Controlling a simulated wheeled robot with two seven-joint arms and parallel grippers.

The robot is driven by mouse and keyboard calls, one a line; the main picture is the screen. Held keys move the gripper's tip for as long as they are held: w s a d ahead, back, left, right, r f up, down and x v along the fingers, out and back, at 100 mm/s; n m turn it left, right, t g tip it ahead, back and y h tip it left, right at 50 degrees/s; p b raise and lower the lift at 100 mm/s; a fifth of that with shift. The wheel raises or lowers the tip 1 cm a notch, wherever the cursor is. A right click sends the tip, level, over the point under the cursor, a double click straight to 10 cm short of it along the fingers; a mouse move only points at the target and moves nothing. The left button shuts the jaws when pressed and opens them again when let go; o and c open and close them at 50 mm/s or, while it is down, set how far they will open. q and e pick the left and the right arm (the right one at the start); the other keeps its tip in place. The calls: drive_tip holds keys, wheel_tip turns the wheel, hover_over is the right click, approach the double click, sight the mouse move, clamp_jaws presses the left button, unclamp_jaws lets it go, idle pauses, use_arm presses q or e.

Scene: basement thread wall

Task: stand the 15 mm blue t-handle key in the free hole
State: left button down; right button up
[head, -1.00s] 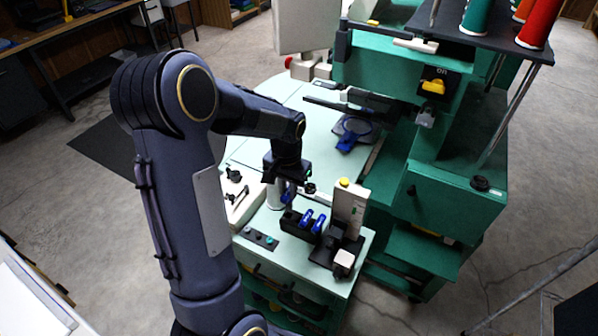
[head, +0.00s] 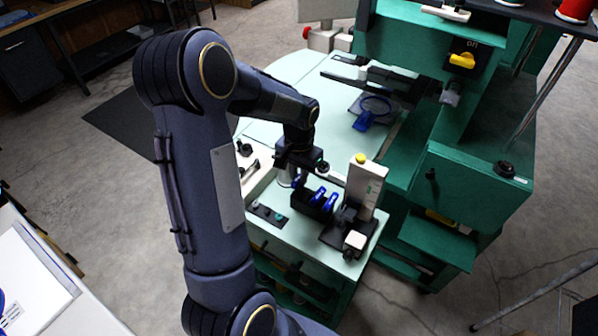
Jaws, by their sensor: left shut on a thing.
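My left gripper (head: 298,168) is shut on a blue t-handle key (head: 298,182), held at the left end of the black key block (head: 308,206). Only a little of the held key shows below the jaws. I cannot tell whether its tip is above or inside a hole. Two other blue t-handle keys (head: 319,195) (head: 330,203) stand in the block to the right of the held one. The free hole is hidden by my gripper and the key. My right gripper is not in view.
The block stands on a pale green table (head: 290,232). A cream upright device with a yellow top (head: 363,187) stands close on its right. A dark strip with small knobs (head: 267,212) lies in front. A green machine (head: 455,205) rises at the right.

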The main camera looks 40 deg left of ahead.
use_arm(q)
drive_tip(key=shift+f, duration=0.45)
drive_tip(key=shift+f+b, duration=0.15)
drive_tip(key=shift+b, duration=0.15)
drive_tip(key=shift+f+b, duration=0.5)
drive_tip(key=shift+f, duration=0.15)
drive_tip(key=c, duration=1.3)
unclamp_jaws()
drive_tip(key=shift+o, duration=0.2)
